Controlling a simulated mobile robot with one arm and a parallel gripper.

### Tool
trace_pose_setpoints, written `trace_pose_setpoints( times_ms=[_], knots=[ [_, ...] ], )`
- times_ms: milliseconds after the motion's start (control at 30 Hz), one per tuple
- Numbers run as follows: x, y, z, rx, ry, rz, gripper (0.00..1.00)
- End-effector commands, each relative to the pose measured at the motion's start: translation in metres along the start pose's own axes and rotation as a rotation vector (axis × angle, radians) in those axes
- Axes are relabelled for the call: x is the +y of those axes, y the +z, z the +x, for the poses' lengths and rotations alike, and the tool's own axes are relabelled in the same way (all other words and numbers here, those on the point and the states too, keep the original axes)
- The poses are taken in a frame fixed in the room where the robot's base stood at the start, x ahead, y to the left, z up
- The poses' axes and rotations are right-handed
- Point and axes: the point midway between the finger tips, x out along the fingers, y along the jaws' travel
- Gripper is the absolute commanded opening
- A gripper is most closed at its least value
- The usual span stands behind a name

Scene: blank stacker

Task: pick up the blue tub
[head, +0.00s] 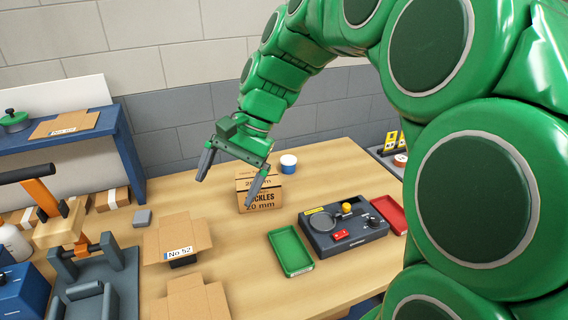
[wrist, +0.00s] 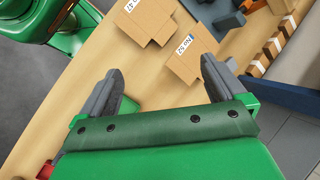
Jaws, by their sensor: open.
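The blue tub (head: 288,164), a small round tub with a pale top and a blue side, stands on the far part of the wooden table in the head view, just behind and to the right of a cardboard carton. My gripper (head: 225,190) is open and empty, raised above the table to the left of the tub in the picture. In the wrist view both fingers of my gripper (wrist: 161,72) are spread with nothing between them. I do not see the tub in the wrist view.
The cardboard carton (head: 262,197) stands close to the tub. A green tray (head: 291,251), a dark device (head: 343,228) and a red tray (head: 389,215) lie nearer. Open cardboard boxes (head: 178,243) are front left. The table right of the tub looks clear.

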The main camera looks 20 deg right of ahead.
Motion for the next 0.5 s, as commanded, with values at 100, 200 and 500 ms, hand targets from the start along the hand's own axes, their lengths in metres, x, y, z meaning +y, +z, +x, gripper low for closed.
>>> trace_pose_setpoints(
  times_ms=[100, 200, 500],
  knots=[
    [-0.019, -0.026, -0.008, -0.020, -0.063, 0.081, 0.97],
    [-0.032, -0.049, -0.015, -0.041, -0.115, 0.153, 0.97],
    [-0.061, -0.123, -0.039, -0.100, -0.270, 0.369, 0.97]
  ],
)
